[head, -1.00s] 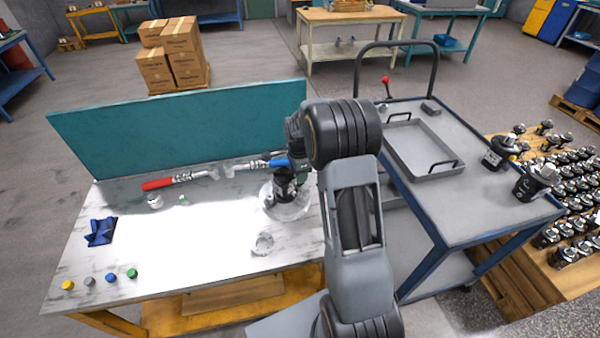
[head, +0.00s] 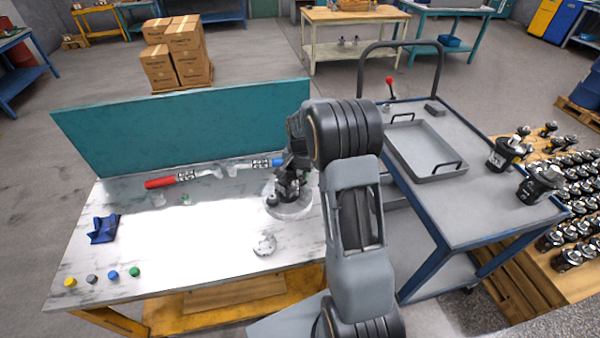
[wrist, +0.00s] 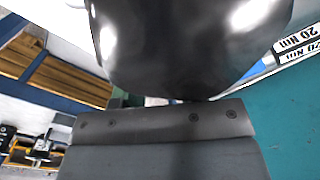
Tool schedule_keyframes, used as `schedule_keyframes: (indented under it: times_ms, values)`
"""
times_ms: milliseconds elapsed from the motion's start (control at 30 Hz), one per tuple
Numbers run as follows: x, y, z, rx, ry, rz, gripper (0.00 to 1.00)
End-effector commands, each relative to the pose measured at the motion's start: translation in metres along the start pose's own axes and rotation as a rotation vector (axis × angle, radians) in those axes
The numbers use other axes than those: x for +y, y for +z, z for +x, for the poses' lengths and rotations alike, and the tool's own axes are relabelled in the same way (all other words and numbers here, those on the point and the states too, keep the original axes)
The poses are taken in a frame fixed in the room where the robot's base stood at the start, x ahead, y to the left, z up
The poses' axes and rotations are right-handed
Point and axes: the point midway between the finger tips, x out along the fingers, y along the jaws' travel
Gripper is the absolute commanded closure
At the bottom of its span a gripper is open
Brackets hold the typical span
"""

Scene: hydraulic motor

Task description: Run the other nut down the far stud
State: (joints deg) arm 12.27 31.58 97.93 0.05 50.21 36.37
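My gripper (head: 288,188) is low over the round, pale fixture (head: 292,210) at the right end of the bench. It is dark against a dark shape there, and its fingertips cannot be made out. In the wrist view, a dark plate with rivets fills the bottom, and a large, glossy, dark rounded body (wrist: 190,45) fills the top, very close to the camera. I cannot tell whether the plate touches that body. The far stud and the nut cannot be made out in either view.
Red-handled (head: 160,183) and blue-handled (head: 276,162) tools lie along the teal back panel (head: 190,125). A blue cloth (head: 104,229) and several coloured caps lie at left. A shiny ring-like part (head: 264,245) is in front. A cart (head: 470,215) with a tray (head: 430,168) stands right.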

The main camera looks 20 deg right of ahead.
Motion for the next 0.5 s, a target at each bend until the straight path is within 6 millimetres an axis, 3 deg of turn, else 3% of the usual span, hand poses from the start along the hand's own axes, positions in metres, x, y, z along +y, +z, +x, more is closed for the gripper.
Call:
schedule_keyframes:
  times_ms: [500]
  values:
    - [0.0009,0.0056,0.0026,-0.014,0.011,-0.06,0.64]
